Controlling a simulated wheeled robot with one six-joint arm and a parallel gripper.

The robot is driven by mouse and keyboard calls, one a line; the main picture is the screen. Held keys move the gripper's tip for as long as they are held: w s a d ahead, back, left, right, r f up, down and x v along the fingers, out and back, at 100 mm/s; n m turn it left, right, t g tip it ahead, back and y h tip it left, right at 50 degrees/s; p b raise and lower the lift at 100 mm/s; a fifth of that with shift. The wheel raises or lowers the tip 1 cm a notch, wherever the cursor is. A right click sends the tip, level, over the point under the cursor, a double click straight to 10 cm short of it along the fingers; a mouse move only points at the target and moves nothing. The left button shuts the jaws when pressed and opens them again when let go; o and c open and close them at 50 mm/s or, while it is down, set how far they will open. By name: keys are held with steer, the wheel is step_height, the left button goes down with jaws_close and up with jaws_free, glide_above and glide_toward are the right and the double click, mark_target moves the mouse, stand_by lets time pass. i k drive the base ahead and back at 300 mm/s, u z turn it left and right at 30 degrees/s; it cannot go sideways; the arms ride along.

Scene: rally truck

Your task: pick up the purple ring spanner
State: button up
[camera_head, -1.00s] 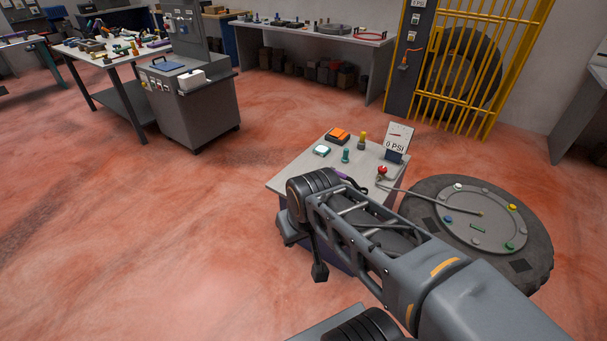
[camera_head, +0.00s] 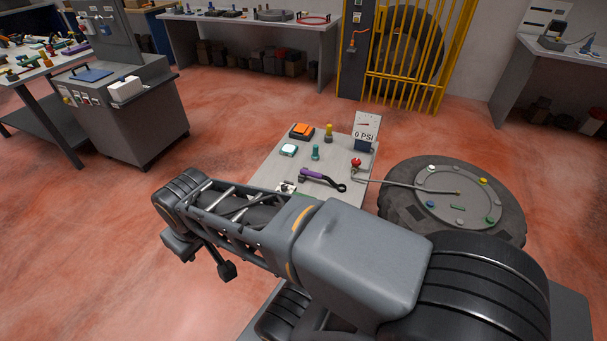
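The purple ring spanner (camera_head: 316,177) lies flat on the small grey table (camera_head: 268,170), with its purple handle to the left and a dark ring end to the right. My arm crosses in front of the table's near part. A small dark end piece (camera_head: 227,271) hangs below the arm at left, apart from the spanner and nearer the camera; it looks like my gripper, but its fingers cannot be made out.
An orange-topped box (camera_head: 301,131), a white-topped block (camera_head: 288,150), a teal bolt (camera_head: 315,152), a yellow bolt (camera_head: 328,133) and a gauge (camera_head: 366,127) share the table. A tyre (camera_head: 400,185) lies at right. Red floor is open at left.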

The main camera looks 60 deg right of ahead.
mark_target(314, 175)
steer(key=z, duration=0.25)
steer(key=i, duration=0.7)
steer(key=z, duration=1.05)
steer(key=i, duration=0.45)
steer(key=z, duration=0.45)
